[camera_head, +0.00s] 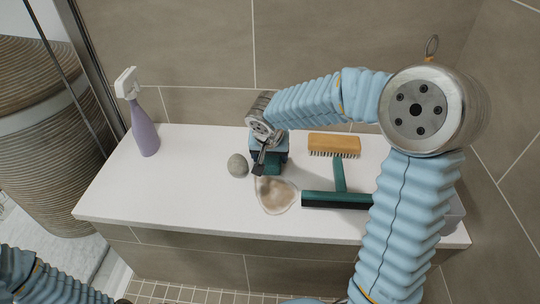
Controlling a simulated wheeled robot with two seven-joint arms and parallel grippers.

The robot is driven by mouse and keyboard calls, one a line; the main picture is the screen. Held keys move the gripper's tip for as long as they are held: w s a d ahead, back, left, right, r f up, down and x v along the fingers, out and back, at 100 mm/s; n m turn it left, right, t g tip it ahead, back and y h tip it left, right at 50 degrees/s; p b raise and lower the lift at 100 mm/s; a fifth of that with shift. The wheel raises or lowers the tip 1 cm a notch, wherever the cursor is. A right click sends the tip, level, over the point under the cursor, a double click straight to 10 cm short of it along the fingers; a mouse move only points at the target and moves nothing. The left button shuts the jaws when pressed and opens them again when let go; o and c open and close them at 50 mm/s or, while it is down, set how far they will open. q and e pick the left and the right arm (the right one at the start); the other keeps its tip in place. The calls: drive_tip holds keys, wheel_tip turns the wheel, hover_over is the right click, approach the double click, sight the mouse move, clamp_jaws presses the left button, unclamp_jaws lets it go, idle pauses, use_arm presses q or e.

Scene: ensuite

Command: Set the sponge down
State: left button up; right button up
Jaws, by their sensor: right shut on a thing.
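My right gripper (262,160) reaches down over the middle of the white ledge (200,205). It is shut on a dark teal block, which I take for the sponge (274,163). The gripper partly hides the sponge. The sponge is at or just above the ledge; I cannot tell whether it touches. A brownish wet-looking patch (276,195) lies on the ledge just in front of it. My left arm shows at the bottom left corner, with its gripper out of the picture.
A grey round stone (237,165) lies just left of the sponge. A wooden brush (334,145) and a green squeegee (338,198) lie to the right. A purple spray bottle (144,130) stands at the left end. The ledge's front left is bare. Tiled wall stands behind.

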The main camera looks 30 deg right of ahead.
drive_tip(key=o, duration=0.8)
drive_tip(key=shift+f, duration=0.1)
drive_tip(key=shift+o, duration=1)
drive_tip(key=shift+f, duration=0.1)
drive_tip(key=shift+s+d, duration=0.1)
